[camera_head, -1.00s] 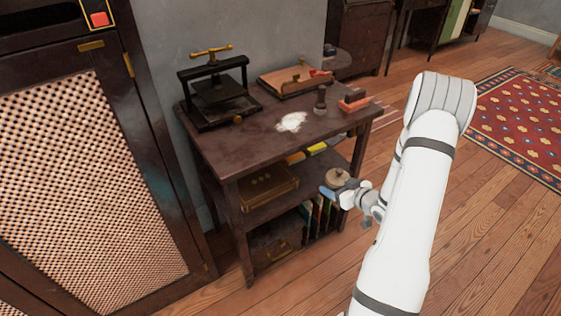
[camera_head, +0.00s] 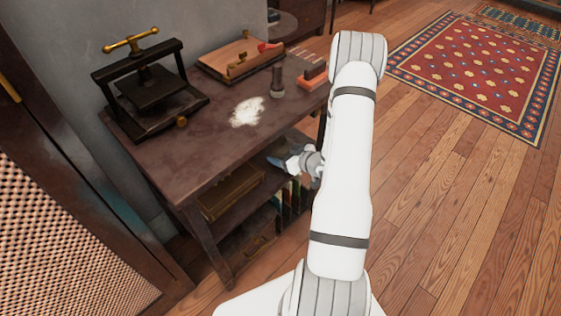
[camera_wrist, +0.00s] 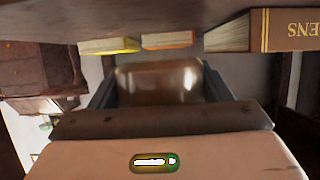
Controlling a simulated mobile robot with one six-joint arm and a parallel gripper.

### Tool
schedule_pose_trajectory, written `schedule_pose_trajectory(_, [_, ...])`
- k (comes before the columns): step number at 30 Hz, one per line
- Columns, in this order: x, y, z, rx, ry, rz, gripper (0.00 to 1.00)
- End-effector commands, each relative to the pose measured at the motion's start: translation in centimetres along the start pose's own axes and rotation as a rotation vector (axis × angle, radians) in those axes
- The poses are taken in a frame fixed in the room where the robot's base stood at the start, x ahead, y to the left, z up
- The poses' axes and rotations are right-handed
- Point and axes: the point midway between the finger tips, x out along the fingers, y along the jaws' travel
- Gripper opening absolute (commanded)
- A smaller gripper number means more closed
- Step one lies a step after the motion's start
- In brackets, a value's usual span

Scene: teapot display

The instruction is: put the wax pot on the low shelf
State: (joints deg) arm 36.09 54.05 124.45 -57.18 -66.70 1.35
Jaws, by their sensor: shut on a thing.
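My gripper (camera_head: 279,162) reaches in under the top of the dark wooden stand, at its right end, level with the upper of two shelves. In the wrist view my gripper (camera_wrist: 158,78) is shut on the wax pot (camera_wrist: 160,82), a glossy brown body between the two dark fingers. The stand's top and my arm hide the pot in the head view. I cannot tell whether the pot touches the shelf board. The upper shelf (camera_head: 240,198) shows only in part; the lower one is mostly hidden.
A brown box (camera_head: 230,192) sits on the upper shelf; yellow (camera_wrist: 108,45) and orange (camera_wrist: 167,40) books and a larger brown book (camera_wrist: 262,32) are close by. The tabletop (camera_head: 205,150) overhangs, bearing a press (camera_head: 150,88) and white powder (camera_head: 247,111). Open floor lies right.

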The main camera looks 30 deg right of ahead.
Motion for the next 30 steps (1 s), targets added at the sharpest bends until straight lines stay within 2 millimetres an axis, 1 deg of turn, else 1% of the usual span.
schedule_pose_trajectory(4, [0.4,0.2,1.2,0.002,0.001,0.005,0.34])
schedule_pose_trajectory(9, [1.2,0.2,3.5,0.003,0.000,0.006,0.34])
schedule_pose_trajectory(17, [1.2,0.3,3.5,0.001,0.002,0.007,0.34])
schedule_pose_trajectory(21, [1.4,0.3,3.9,0.002,0.002,0.007,0.34])
schedule_pose_trajectory(22, [1.4,0.3,4.0,0.002,0.000,0.007,0.72])
schedule_pose_trajectory(30, [1.3,0.3,3.9,0.003,0.000,0.007,0.93])
